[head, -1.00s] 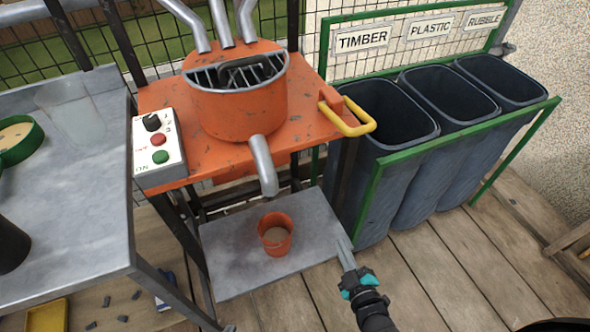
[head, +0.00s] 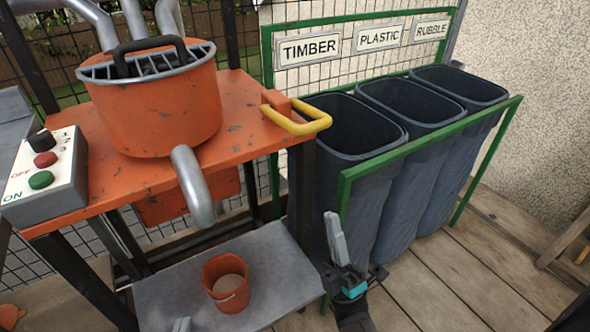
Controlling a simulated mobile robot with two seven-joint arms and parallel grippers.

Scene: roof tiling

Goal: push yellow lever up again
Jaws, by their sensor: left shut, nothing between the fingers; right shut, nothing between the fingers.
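The yellow lever (head: 310,126) is a U-shaped handle on an orange bracket at the right edge of the orange machine table (head: 240,105). It sticks out to the right, roughly level. My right gripper (head: 335,232) is shut and empty, pointing up below the lever, in front of the bins and apart from the lever. Only the grey tip of my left gripper (head: 183,325) shows at the bottom edge; it is shut, and the rest is out of frame.
An orange mixer drum (head: 160,110) has a grey spout (head: 194,185) above an orange bucket (head: 226,284) with pale contents on a grey shelf (head: 265,265). A control box (head: 48,175) is at left. Dark bins (head: 365,170) in a green frame stand right of the lever.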

